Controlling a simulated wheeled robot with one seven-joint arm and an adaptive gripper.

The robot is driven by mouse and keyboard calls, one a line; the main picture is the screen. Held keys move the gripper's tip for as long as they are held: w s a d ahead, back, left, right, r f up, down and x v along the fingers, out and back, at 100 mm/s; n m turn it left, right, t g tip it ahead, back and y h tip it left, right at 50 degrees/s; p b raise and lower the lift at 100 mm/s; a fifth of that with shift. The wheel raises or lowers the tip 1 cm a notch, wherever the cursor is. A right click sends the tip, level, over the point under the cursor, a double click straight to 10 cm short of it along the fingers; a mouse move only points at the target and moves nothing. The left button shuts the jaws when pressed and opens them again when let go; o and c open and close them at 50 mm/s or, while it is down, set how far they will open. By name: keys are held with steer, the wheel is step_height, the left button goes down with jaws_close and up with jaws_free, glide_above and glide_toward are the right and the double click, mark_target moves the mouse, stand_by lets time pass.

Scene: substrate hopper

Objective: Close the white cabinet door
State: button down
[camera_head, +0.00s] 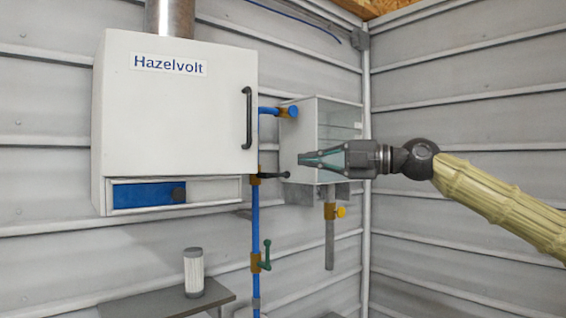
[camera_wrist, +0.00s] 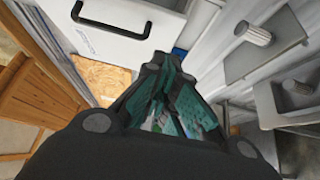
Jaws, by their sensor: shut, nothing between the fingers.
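The white cabinet (camera_head: 180,100) with "Hazelvolt" lettering hangs on the left wall. Its door (camera_head: 200,125) carries a black vertical handle (camera_head: 247,118) near its right edge. That edge reaches a little past the right end of the lower part; I cannot tell whether the door is flush or slightly ajar. My gripper (camera_head: 300,158) is right of the door, apart from the handle in the picture, pointing left. Its fingers are together and empty. In the wrist view, my gripper (camera_wrist: 155,72) points toward the door front (camera_wrist: 140,15) and its dark handle (camera_wrist: 110,25).
A clear-sided box (camera_head: 338,125) is behind my gripper. Blue pipe (camera_head: 256,225) with valves runs between cabinet and box. A white pleated filter (camera_head: 193,272) stands on a grey shelf (camera_head: 150,304) below. Wooden furniture (camera_wrist: 30,100) is left in the wrist view.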

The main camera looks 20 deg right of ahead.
steer(key=shift+w+d+p+x, duration=0.35)
steer(key=shift+p+x, duration=0.8)
steer(key=shift+x, duration=0.95)
steer(key=shift+w+d+p+x, duration=0.3)
steer(key=shift+p+x, duration=0.8)
steer(key=shift+x, duration=1)
steer(key=shift+w+d+p+x, duration=0.3)
steer(key=shift+p+x, duration=0.85)
steer(key=shift+x, duration=0.95)
steer(key=shift+f, duration=0.1)
steer(key=shift+w, duration=0.1)
